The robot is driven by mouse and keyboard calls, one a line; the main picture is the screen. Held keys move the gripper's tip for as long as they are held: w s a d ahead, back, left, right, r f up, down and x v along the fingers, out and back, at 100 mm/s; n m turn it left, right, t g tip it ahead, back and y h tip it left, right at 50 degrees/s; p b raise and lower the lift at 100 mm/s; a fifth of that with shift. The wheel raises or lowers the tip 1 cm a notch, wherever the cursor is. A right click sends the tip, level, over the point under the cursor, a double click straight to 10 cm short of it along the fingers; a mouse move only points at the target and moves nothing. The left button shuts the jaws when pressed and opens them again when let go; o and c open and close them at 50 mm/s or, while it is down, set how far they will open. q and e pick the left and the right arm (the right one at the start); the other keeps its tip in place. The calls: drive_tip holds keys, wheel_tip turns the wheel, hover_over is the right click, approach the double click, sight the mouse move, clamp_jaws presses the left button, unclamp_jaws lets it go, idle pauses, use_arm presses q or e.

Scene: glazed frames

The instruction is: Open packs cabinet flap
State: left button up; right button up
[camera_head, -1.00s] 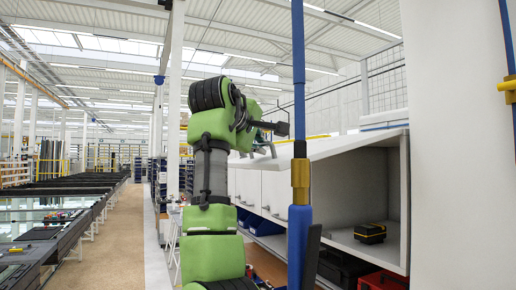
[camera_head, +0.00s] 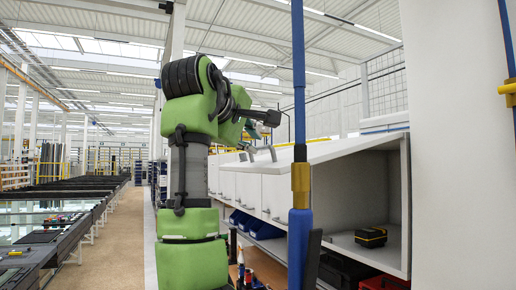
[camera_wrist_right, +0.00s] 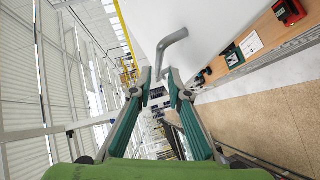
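The white packs cabinet (camera_head: 407,205) stands at the right in the head view, its near compartment open and facing me. A white sloping panel, apparently its raised flap (camera_head: 325,150), lies over the top. A grey bent handle (camera_head: 272,152) stands up on this panel. My right gripper (camera_head: 252,130) is above and left of the handle, partly hidden by its own wrist. In the right wrist view the gripper (camera_wrist_right: 160,82) is open and empty. The handle (camera_wrist_right: 168,50) is just beyond its fingertips, apart from them. My left gripper is not in view.
A black and yellow box (camera_head: 370,237) sits in the open compartment. A blue post with a brass fitting (camera_head: 301,180) stands before the cabinet. Blue bins (camera_head: 262,229) and a red crate (camera_head: 384,282) are below. Dark tables (camera_head: 75,210) line the left, with clear floor (camera_head: 128,235) between.

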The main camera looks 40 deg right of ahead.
drive_tip(key=v, duration=0.5)
drive_tip(key=shift+s, duration=0.1)
idle(0.3)
